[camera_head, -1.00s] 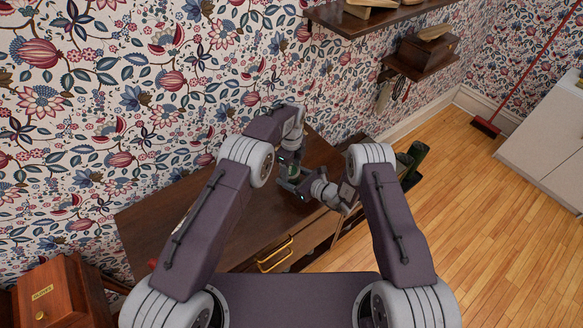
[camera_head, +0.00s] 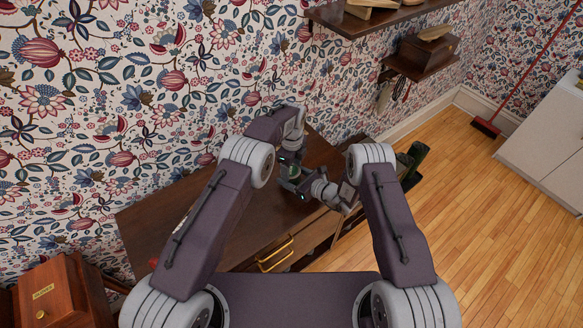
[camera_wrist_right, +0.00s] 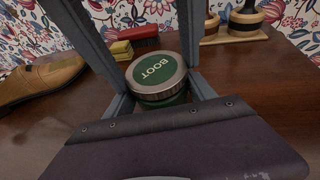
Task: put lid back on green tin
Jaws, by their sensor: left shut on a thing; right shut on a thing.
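The green tin (camera_wrist_right: 163,101) stands on the dark wooden top, its body between my right gripper's fingers (camera_wrist_right: 162,98). The round lid (camera_wrist_right: 157,69), with a silver rim and a green top reading "BOOT", is over the tin's mouth, looking slightly tilted; I cannot tell whether it is fully seated. My left gripper (camera_head: 290,165) reaches down from above, with its fingers on either side of the lid. My right gripper (camera_head: 298,188) comes in low from the right. In the head view the tin and lid are small and mostly hidden by the grippers.
In the wrist view a brown shoe (camera_wrist_right: 40,83), a yellow block (camera_wrist_right: 121,50), a red brush (camera_wrist_right: 137,33) and wooden-handled brushes (camera_wrist_right: 246,20) stand around the tin. The patterned wall (camera_head: 100,110) is close behind.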

